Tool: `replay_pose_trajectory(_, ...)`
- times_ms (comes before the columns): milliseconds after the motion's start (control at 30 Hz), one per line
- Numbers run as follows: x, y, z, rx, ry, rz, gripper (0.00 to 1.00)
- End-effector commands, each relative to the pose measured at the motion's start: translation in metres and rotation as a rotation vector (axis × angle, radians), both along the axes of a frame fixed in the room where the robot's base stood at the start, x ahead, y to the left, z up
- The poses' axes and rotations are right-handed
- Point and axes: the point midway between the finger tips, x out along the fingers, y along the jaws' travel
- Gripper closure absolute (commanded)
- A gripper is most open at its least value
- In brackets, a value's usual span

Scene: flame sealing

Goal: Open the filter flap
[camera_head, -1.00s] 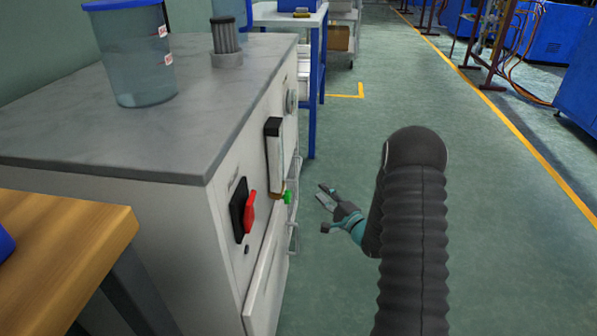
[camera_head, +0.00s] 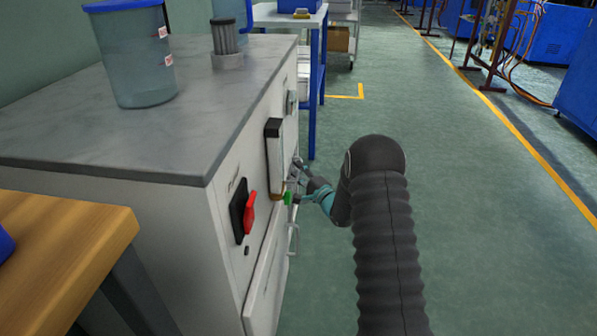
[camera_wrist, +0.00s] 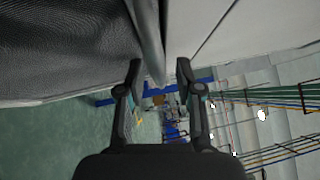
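The white machine cabinet (camera_head: 238,215) stands left of my arm in the head view. My gripper (camera_head: 297,172) is at its front face, beside the green knob (camera_head: 287,198) and the metal tubing. In the wrist view my gripper (camera_wrist: 159,72) has its two fingers apart. A grey bar or edge (camera_wrist: 148,35) reaches down between the fingertips, with no clear contact on both sides. A dark mesh surface (camera_wrist: 60,45) lies left of it and a pale panel (camera_wrist: 205,25) right. I cannot tell for sure which part is the filter flap.
A red switch (camera_head: 249,212) and a dark upright strip (camera_head: 273,150) sit on the cabinet front. A clear bucket (camera_head: 137,60) stands on top. A wooden table (camera_head: 65,245) is at the lower left.

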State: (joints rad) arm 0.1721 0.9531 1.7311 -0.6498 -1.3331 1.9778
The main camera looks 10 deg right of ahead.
Motion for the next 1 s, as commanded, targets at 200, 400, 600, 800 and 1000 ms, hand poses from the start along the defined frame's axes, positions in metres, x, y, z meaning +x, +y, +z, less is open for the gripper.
replay_pose_trajectory(200,0.004,0.002,0.001,0.001,0.001,-0.001,0.65)
replay_pose_trajectory(400,0.004,0.002,0.000,0.000,0.000,-0.001,0.77)
replay_pose_trajectory(600,0.004,0.002,0.000,0.000,0.000,0.000,1.00)
replay_pose_trajectory(800,0.003,0.001,0.000,0.001,0.000,-0.001,1.00)
replay_pose_trajectory(1000,0.000,-0.021,-0.004,0.033,-0.011,-0.015,1.00)
